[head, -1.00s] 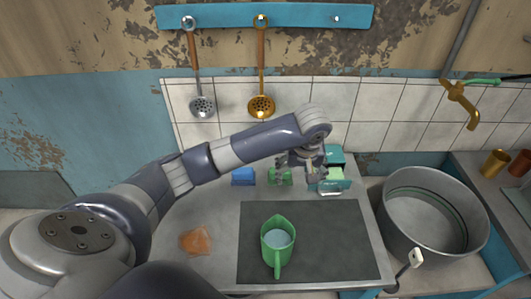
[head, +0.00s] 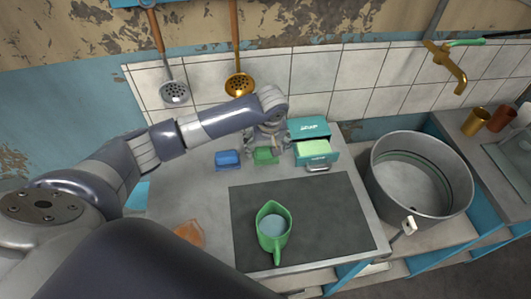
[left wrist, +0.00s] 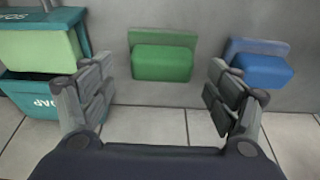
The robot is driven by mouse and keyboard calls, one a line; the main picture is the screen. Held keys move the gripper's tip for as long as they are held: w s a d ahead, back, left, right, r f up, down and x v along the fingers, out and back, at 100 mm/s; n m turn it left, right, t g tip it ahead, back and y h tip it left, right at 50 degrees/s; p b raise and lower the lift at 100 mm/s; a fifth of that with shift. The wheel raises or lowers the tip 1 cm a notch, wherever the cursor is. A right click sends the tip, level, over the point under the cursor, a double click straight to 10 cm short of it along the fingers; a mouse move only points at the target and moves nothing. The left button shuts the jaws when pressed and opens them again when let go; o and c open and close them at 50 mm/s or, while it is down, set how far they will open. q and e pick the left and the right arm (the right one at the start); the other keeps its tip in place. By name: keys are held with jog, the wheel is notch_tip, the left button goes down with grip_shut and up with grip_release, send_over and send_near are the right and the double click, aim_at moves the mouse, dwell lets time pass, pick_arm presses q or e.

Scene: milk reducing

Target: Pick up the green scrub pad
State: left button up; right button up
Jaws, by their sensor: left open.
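The green scrub pad (head: 265,156) lies on the grey counter near the tiled wall, between a blue pad (head: 228,159) and a teal soap box (head: 309,131). In the left wrist view the green pad (left wrist: 162,62) shows a darker green block on a paler green layer. My left gripper (head: 266,143) is over the green pad in the head view. In the left wrist view my left gripper (left wrist: 160,92) is open and empty, with one finger toward each side of the pad and clear gaps between. My right gripper is not in view.
The soap box has an open drawer with a pale green block (head: 313,149) close to the pad. A green jug (head: 274,228) stands on a dark mat (head: 335,215). A large metal pot (head: 418,190) is at right, an orange cloth (head: 190,232) at left.

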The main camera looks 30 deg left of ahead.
pick_arm(q)
jog(key=shift+x, duration=1.15)
jog(key=shift+a+f, duration=0.15)
jog(key=shift+f, duration=0.1)
jog(key=shift+c, duration=0.8)
jog(key=c, duration=1)
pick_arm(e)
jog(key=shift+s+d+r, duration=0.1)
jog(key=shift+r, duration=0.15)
